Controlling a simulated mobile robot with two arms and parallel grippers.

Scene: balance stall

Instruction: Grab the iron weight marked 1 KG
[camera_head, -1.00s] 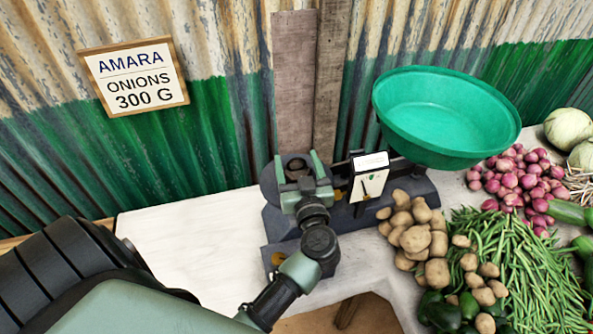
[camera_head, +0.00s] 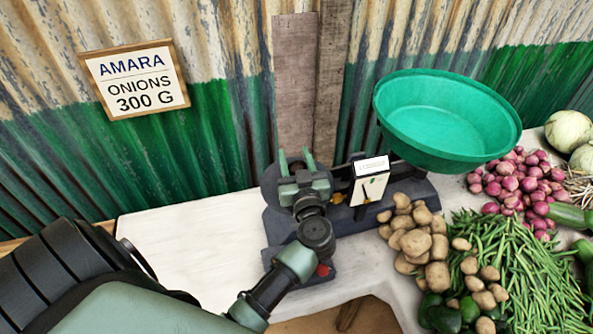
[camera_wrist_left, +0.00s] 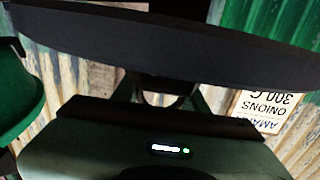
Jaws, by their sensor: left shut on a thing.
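My left gripper (camera_head: 296,160) is at the left end of a dark balance (camera_head: 420,190), its two green fingertips showing above its body. It is shut on a dark thing, probably the iron weight, mostly hidden by the gripper. I cannot tell whether that slab is the weight or the balance's plate. No 1 KG marking is readable. My right gripper is not in view.
A green basin (camera_head: 446,115) sits on the balance's right end. Potatoes (camera_head: 415,240), green beans (camera_head: 510,265) and red onions (camera_head: 515,180) lie at the right. The white table (camera_head: 190,240) is bare on the left. A sign (camera_head: 135,80) hangs on the corrugated wall.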

